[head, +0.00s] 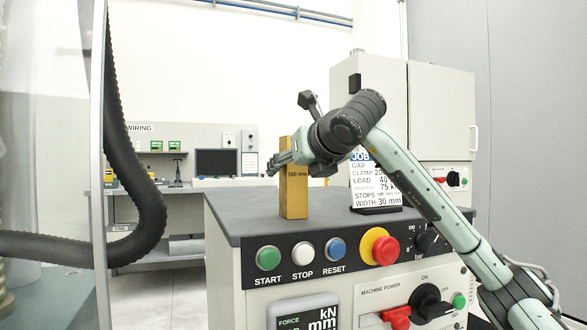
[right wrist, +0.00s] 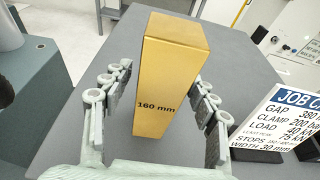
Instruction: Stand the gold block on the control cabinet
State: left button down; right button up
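My right gripper (head: 283,160) is at the block's upper part, coming from the right. In the right wrist view its fingers stand apart on either side of the block, with a visible gap on each side, so it is open and not gripping. My left gripper is in neither view.
A job card (head: 376,182) stands on the cabinet top just right of the block. Buttons and an orange-red emergency stop (head: 380,246) line the cabinet front. A black hose (head: 130,180) hangs at left. A workbench with a monitor (head: 216,162) is behind.

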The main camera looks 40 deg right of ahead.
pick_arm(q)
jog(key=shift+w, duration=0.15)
pick_arm(e)
jog(key=v, duration=1.2)
jog(key=shift+a, duration=0.1)
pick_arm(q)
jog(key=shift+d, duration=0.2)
